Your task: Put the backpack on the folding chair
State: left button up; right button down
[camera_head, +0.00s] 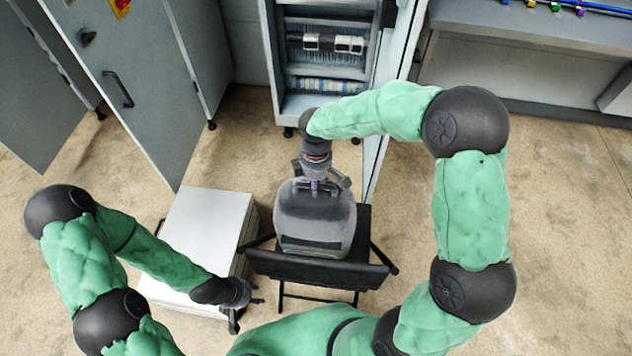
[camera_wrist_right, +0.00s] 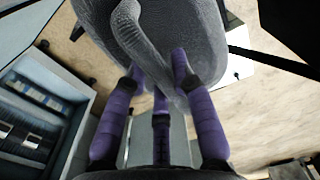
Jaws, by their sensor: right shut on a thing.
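The grey backpack (camera_head: 312,222) is upright at the black folding chair (camera_head: 318,268), over its seat area. Whether it rests on the seat or hangs just above it I cannot tell. My right gripper (camera_head: 318,186) comes from above and is shut on the top of the backpack. In the right wrist view its purple fingers (camera_wrist_right: 160,95) close around the strap or handle of the backpack (camera_wrist_right: 190,35). My left gripper (camera_head: 250,292) is away from the backpack, low by the white cabinet, with nothing seen in it; its fingers look spread.
A white low cabinet (camera_head: 205,232) stands close left of the chair. Grey tall cabinets (camera_head: 135,80) are at the back left, and an open electrical cabinet (camera_head: 325,60) stands behind the chair. A grey bench (camera_head: 530,55) is at the back right. The floor (camera_head: 570,220) on the right is clear.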

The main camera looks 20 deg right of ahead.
jog(key=shift+w+f+b, duration=0.1)
jog(key=shift+f+b, duration=0.65)
jog(key=shift+f, duration=1.4)
jog(key=c, duration=1.5)
grip_release()
jog(key=shift+f, duration=0.25)
jog(key=o, duration=0.5)
jog(key=shift+c, duration=0.2)
notch_tip(320, 180, up, 12)
jog(key=p, duration=0.4)
jog(key=shift+r, duration=0.15)
